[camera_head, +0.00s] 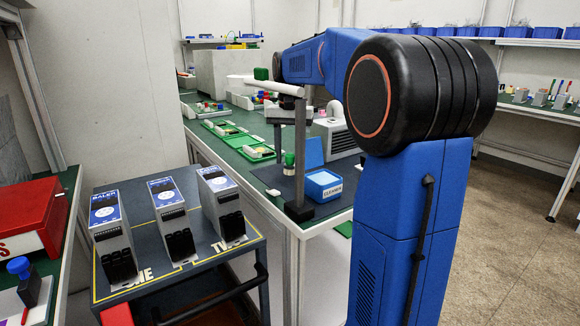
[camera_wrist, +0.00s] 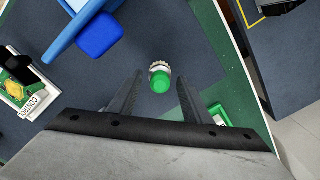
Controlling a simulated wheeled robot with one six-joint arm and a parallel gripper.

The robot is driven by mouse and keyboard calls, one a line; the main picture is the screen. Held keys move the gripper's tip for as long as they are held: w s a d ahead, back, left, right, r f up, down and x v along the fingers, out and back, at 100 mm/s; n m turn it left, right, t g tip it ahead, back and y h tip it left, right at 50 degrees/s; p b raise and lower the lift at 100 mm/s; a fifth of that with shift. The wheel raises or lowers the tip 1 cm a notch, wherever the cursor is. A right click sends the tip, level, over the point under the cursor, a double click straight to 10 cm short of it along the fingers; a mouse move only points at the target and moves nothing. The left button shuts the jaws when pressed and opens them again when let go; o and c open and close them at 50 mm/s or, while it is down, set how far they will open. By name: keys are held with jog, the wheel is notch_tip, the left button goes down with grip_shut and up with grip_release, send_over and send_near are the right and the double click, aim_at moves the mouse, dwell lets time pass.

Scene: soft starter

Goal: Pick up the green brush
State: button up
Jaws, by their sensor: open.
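A small round thing with a green top and a pale, ridged collar, apparently the green brush (camera_wrist: 160,84), stands on the dark mat in the wrist view. It also seems to show in the head view as a small green-topped piece (camera_head: 289,159) near the front of the green table. My gripper (camera_wrist: 160,77) is open, with one dark finger on each side of the green top in the picture. No contact shows, and the height gap cannot be told. In the head view my gripper cannot be made out clearly.
A blue object (camera_wrist: 98,35) lies upper left in the wrist view. A labelled white tray (camera_wrist: 42,98) is at left. A cart (camera_head: 180,270) carries several soft starters.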

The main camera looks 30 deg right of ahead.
aim_at(290, 154)
jog(key=shift+f, duration=0.25)
grip_shut()
jog(key=shift+r, duration=0.15)
notch_tip(290, 154, up, 18)
dwell(0.5)
